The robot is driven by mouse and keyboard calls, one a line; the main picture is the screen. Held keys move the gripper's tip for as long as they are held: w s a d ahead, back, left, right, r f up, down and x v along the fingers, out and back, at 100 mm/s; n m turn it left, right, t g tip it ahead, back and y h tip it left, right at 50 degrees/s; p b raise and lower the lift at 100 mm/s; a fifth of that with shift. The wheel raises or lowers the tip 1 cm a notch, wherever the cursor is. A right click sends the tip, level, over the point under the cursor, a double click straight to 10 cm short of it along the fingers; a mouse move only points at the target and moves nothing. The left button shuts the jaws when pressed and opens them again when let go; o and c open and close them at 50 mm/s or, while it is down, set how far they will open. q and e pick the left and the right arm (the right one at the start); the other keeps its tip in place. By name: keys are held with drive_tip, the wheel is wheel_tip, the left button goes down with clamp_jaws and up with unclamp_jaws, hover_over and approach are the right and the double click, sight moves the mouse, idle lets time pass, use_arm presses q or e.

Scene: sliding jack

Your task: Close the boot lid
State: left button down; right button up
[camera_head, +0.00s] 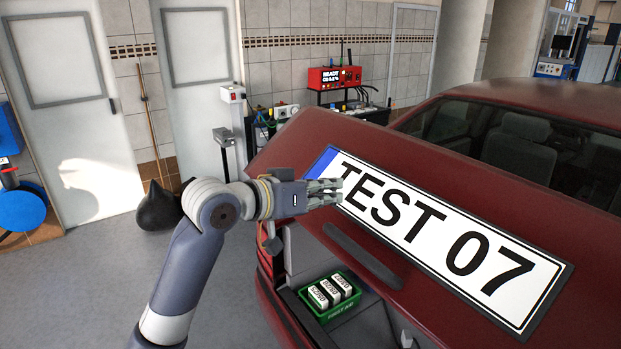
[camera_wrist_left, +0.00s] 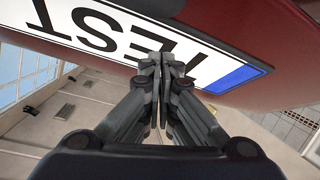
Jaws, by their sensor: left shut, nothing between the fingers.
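The boot lid (camera_head: 290,148) of a dark red car is raised and tilted, with a TEST 07 number plate (camera_head: 430,232) on its outer face. The open boot shows beneath it. My left gripper (camera_head: 338,190) is shut and empty, in front of the left end of the plate. In the left wrist view, the fingertips (camera_wrist_left: 165,62) are together close to the plate (camera_wrist_left: 110,35), by the lettering. I cannot tell whether they touch it. The lid's red edge (camera_wrist_left: 285,50) also shows there. My right gripper is not in view.
A green first aid box (camera_head: 330,297) with white packs sits in the boot. A red device (camera_head: 334,78) stands on a rack behind the car. A black bag (camera_head: 158,207) lies by the wall. Grey floor (camera_head: 95,285) is clear at the left.

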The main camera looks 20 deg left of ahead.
use_arm(q)
drive_tip(key=shift+s+a+f+p, duration=0.15)
drive_tip(key=shift+s+f+p, duration=0.15)
drive_tip(key=shift+s+f, duration=0.45)
drive_tip(key=shift+s+a+f, duration=0.1)
drive_tip(key=shift+s+f, duration=0.35)
drive_tip(key=shift+f, duration=0.1)
drive_tip(key=shift+f, duration=0.15)
